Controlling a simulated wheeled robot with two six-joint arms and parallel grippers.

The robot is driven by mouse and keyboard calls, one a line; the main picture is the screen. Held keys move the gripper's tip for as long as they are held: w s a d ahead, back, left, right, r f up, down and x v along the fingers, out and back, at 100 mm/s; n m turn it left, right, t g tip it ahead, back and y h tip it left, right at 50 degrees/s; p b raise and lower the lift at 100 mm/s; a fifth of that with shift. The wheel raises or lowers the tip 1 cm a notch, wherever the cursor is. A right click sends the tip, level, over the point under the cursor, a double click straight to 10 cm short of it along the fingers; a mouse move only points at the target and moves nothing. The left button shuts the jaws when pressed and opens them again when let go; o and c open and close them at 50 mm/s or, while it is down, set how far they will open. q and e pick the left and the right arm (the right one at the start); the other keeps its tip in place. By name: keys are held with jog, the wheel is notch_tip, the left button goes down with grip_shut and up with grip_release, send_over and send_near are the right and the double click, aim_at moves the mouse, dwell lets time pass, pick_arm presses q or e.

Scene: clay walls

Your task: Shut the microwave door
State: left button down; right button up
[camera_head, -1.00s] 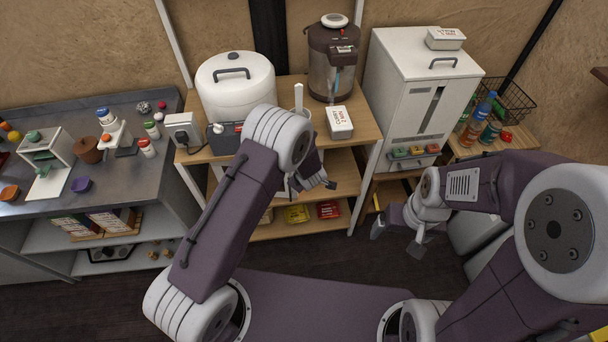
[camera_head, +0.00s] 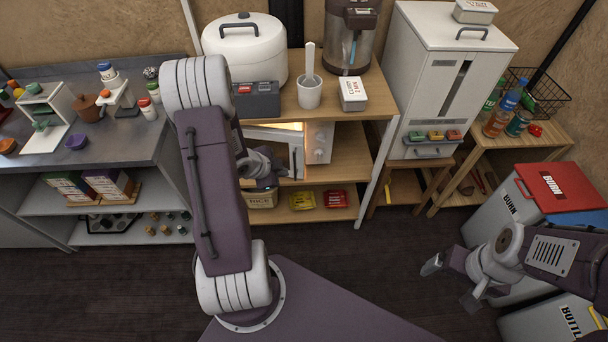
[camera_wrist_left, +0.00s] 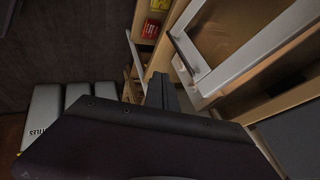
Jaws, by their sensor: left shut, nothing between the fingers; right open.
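The white microwave (camera_head: 318,143) sits on the middle shelf of the wooden rack, its inside lit orange. Its door (camera_head: 275,136) stands at least partly open; my left arm and gripper hide part of it. My left gripper (camera_head: 268,174) is in front of the door, its fingers shut and empty. My right gripper (camera_head: 450,284) is open and empty, low at the right, far from the microwave.
A rice cooker (camera_head: 240,60), a mortar with pestle (camera_head: 309,92) and a small white box (camera_head: 353,94) stand on the rack top. Bins with a red lid (camera_head: 560,188) stand at the right. The dark floor (camera_head: 370,265) before the rack is clear.

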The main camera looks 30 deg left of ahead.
aim_at(297, 147)
pick_arm(q)
jog(key=w+a+f+b, duration=0.1)
jog(key=w+a+f, duration=0.1)
jog(key=w+f, duration=0.6)
jog(key=shift+w+b, duration=0.3)
jog(key=shift+w, duration=0.4)
jog(key=shift+f, duration=0.1)
jog(key=w+n, duration=0.1)
jog(key=w, duration=0.1)
jog(key=w+a+n+y+p, duration=0.1)
jog(key=w, duration=0.2)
jog(key=w+n, duration=0.1)
jog(key=w, duration=0.1)
jog(key=shift+w+a+y, duration=0.3)
jog(key=shift+a+y, duration=0.1)
jog(key=shift+w+r, duration=0.15)
jog(key=shift+r, duration=0.1)
